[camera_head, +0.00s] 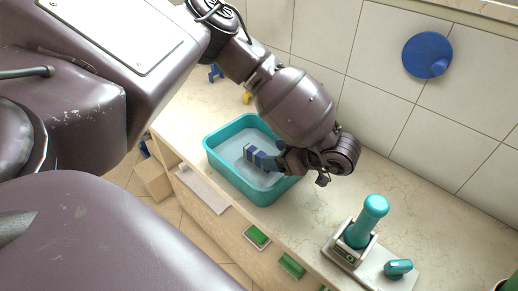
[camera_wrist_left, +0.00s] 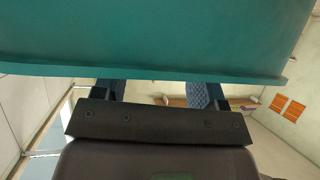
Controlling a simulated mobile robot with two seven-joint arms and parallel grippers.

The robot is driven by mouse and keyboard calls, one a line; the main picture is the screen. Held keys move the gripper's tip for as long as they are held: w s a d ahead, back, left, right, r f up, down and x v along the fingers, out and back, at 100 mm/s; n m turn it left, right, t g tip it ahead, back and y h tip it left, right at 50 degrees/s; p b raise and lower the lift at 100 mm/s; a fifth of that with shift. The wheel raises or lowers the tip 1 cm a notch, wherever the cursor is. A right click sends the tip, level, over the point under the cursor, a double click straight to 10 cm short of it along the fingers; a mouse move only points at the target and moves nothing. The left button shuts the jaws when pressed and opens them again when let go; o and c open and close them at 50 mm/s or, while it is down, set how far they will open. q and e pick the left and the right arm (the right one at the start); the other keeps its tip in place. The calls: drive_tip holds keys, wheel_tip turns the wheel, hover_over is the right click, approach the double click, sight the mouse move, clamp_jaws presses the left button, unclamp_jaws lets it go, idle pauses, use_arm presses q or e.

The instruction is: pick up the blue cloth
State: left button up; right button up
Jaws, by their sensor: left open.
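My left gripper (camera_head: 256,156) reaches from the right over the rim of a teal basin (camera_head: 222,166), with its blue tips inside, above the pale basin floor. In the left wrist view the gripper (camera_wrist_left: 160,92) has its two blue textured fingers wide apart, with nothing seen between them. The teal basin wall (camera_wrist_left: 150,38) fills the top of that view and hides the fingers' ends. I cannot make out the blue cloth for certain; blue and white pieces at the fingertips cannot be told apart from the fingers. My right gripper is not in view.
A teal-handled device (camera_head: 371,215) on a grey base stands to the right on the counter (camera_head: 315,212). A blue round piece (camera_head: 427,55) is on the tiled wall. Small blue and yellow items (camera_head: 247,97) lie behind the basin. Counter between basin and device is clear.

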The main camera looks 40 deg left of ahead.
sight(259, 154)
use_arm(q)
drive_tip(key=x, duration=0.5)
drive_tip(key=shift+d+f+b, duration=0.1)
drive_tip(key=shift+b, duration=0.25)
drive_tip(key=shift+c, duration=0.3)
drive_tip(key=c, duration=1.1)
